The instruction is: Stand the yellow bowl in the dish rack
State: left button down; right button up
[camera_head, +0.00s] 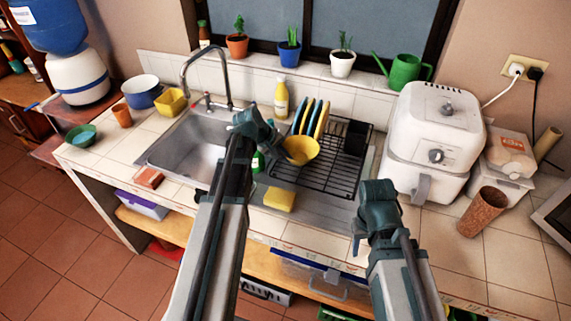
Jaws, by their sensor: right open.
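The yellow bowl (302,151) is at the left part of the black wire dish rack (325,177), tilted and just in front of the plates. My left gripper (279,146) reaches its left rim and appears shut on it; the fingertips are partly hidden. I cannot tell whether the bowl touches the rack wires. Several blue and yellow plates (312,117) stand upright at the rack's back left. My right gripper (360,241) is open and empty, in front of the rack's right front corner.
The sink (193,149) with its tall faucet (207,66) is left of the rack. A yellow sponge (279,199) lies in front of the rack. A yellow bottle (281,101) stands behind. A white air fryer (435,135) stands right. The rack's middle is bare.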

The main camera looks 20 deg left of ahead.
pick_arm(q)
jog(key=shift+f+b, duration=1.55)
jog(key=shift+f, duration=0.25)
pick_arm(e)
jog(key=shift+f, duration=1.8)
pick_arm(q)
jog(key=shift+f, duration=0.15)
pick_arm(e)
jog(key=shift+f, duration=0.2)
pick_arm(q)
jog(key=c, duration=1.1)
grip_release()
pick_arm(e)
jog(key=shift+r, duration=0.1)
pick_arm(q)
jog(key=shift+r, duration=0.4)
pick_arm(e)
jog(key=shift+r, duration=0.35)
pick_arm(q)
jog(key=shift+p+v, duration=5.15)
jog(key=shift+v, duration=0.75)
pick_arm(e)
notch_tip(320, 180, up, 10)
